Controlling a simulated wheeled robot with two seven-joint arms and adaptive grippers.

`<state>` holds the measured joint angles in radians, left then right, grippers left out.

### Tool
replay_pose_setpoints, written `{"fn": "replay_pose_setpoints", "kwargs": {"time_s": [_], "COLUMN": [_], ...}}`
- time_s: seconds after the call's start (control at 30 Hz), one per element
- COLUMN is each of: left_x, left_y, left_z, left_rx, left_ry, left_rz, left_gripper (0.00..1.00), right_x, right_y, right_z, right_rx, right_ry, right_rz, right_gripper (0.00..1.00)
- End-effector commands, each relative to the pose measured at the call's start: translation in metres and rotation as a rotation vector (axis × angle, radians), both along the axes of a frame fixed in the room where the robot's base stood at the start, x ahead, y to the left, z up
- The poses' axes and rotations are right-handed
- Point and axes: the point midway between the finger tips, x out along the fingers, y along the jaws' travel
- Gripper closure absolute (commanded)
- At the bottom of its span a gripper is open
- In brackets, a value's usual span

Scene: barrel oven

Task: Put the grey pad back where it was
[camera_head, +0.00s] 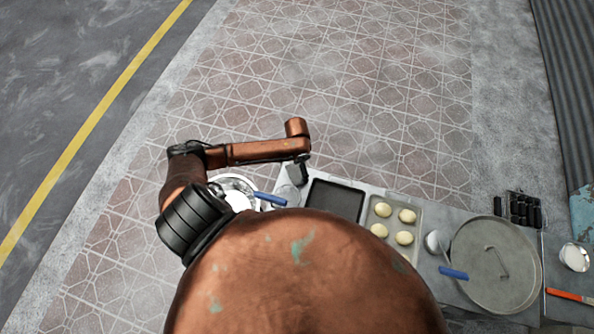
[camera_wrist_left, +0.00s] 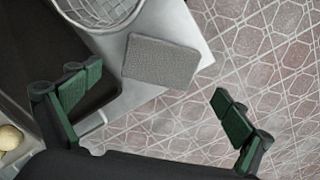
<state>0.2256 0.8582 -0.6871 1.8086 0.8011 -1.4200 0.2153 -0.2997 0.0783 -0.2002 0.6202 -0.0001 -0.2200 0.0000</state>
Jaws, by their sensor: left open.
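The grey pad (camera_wrist_left: 160,62) shows in the left wrist view, a textured rectangle at the corner of the pale worktop (camera_wrist_left: 190,25), beside a round wire basket (camera_wrist_left: 98,10). Its lower right edge reaches the worktop's edge. My left gripper (camera_wrist_left: 156,88) is open and empty, its green-padded fingers wide apart, one on each side of the pad in the picture and not touching it. In the head view the left gripper (camera_head: 297,174) points down at the worktop's far left end, and I cannot make out the pad there. My right gripper is not in view.
A dark tray (camera_head: 336,198) lies beside a tray with several pale dough balls (camera_head: 380,210). Further right are a large round pan (camera_head: 496,264), a blue-handled tool (camera_head: 453,273) and an orange-handled tool (camera_head: 568,295). Tiled floor beyond the worktop is clear.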

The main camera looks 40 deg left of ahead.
Motion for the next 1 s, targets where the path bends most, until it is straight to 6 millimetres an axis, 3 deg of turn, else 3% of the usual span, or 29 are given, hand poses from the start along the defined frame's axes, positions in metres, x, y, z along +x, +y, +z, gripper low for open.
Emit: {"fn": "replay_pose_setpoints", "kwargs": {"time_s": [0.2,0.4,1.0], "left_x": [0.0,0.0,0.001], "left_y": [0.0,0.0,-0.001], "left_z": [0.045,0.067,0.073], "left_rx": [0.001,0.0,-0.001], "left_ry": [-0.003,0.0,0.0], "left_rz": [-0.003,-0.001,-0.002], "left_gripper": [0.04,0.04,0.04], "right_x": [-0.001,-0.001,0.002], "right_y": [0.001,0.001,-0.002], "right_z": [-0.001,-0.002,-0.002], "right_rx": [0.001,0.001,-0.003], "right_ry": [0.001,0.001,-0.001], "right_rz": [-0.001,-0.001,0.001], "right_gripper": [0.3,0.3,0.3]}}
